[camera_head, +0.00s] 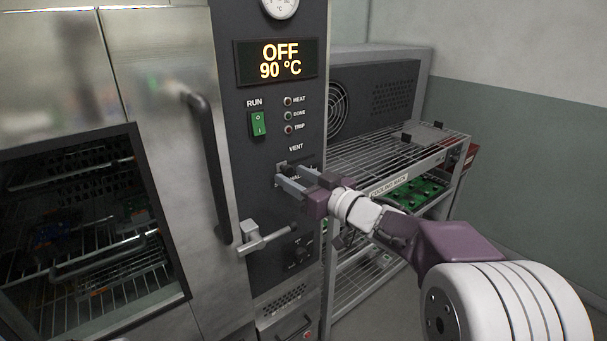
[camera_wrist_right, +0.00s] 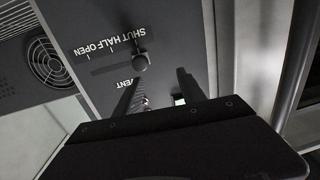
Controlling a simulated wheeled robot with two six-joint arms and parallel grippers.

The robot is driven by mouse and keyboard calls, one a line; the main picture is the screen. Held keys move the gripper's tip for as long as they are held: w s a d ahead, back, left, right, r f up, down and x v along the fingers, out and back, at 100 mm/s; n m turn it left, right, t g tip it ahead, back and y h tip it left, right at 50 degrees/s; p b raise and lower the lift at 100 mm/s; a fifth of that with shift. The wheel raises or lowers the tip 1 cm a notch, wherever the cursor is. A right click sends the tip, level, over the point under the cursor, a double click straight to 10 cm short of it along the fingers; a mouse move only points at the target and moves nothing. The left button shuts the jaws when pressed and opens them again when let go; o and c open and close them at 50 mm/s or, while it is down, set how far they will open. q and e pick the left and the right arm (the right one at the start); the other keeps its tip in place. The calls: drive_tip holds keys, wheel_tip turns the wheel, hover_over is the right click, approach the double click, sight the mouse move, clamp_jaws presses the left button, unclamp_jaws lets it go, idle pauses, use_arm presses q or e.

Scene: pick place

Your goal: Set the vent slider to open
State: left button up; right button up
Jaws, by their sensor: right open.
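I cannot tell whether a finger touches the knob. My left gripper is not in view.
Above the vent are a green RUN switch (camera_head: 258,124) and a display (camera_head: 277,62) reading OFF, 90 °C. A latch lever (camera_head: 265,238) juts out below, and the oven door handle (camera_head: 212,170) stands to the left. A wire cooling rack (camera_head: 385,160) is on the right.

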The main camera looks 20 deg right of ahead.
sight(289, 172)
drive_tip(key=shift+m+t+h, duration=0.4)
drive_tip(key=shift+h, duration=0.3)
drive_tip(key=w, duration=0.2)
drive_tip(key=w+f+b, duration=0.1)
drive_tip(key=w, duration=0.2)
drive_tip(key=w+f+b, duration=0.1)
drive_tip(key=w, duration=0.1)
drive_tip(key=shift+w, duration=0.2)
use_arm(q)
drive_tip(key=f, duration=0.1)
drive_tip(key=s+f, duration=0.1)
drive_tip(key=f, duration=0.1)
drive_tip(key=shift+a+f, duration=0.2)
use_arm(e)
clamp_jaws()
idle(0.3)
